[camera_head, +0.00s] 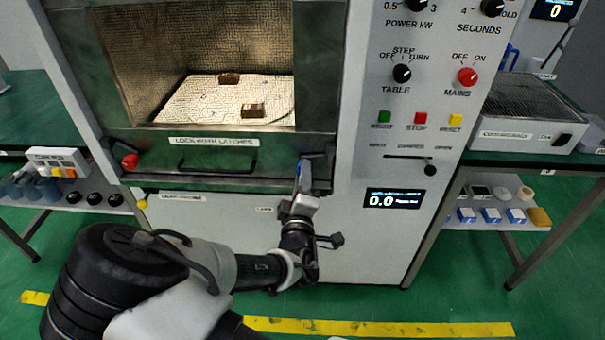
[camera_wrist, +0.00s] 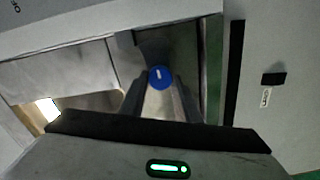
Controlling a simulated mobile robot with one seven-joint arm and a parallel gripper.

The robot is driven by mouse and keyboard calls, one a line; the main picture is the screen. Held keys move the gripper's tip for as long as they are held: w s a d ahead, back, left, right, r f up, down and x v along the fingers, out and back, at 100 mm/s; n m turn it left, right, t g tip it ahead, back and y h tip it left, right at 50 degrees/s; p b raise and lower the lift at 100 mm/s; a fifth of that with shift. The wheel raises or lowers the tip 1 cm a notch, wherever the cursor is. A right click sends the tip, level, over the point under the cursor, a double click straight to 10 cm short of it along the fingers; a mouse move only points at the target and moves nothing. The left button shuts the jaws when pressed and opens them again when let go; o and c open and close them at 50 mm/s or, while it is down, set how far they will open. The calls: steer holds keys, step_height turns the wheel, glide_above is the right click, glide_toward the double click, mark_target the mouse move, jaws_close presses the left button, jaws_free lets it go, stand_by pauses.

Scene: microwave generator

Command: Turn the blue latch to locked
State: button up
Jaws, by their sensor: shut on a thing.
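The blue latch (camera_wrist: 161,77) shows in the wrist view as a round blue knob with a short white mark, set between my two fingers. In the head view only a sliver of blue (camera_head: 297,181) shows at the lower right corner of the oven front, mostly hidden by my gripper (camera_head: 304,180). My gripper reaches up to that corner from below and is shut on the blue latch. In the wrist view my gripper (camera_wrist: 160,92) has one finger on either side of the knob. The latch's lever and exact angle are hidden.
A red latch knob (camera_head: 130,161) sits at the lower left of the oven front. A black bar handle (camera_head: 217,165) lies between the latches, under a "lock both latches" label (camera_head: 214,142). The control panel (camera_head: 420,100) stands to the right. Side tables flank the oven.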

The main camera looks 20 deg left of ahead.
steer(key=n, duration=0.5)
steer(key=shift+p, duration=0.4)
steer(key=shift+f+n, duration=0.1)
steer(key=shift+n, duration=0.2)
steer(key=o, duration=1)
steer(key=shift+o, duration=0.2)
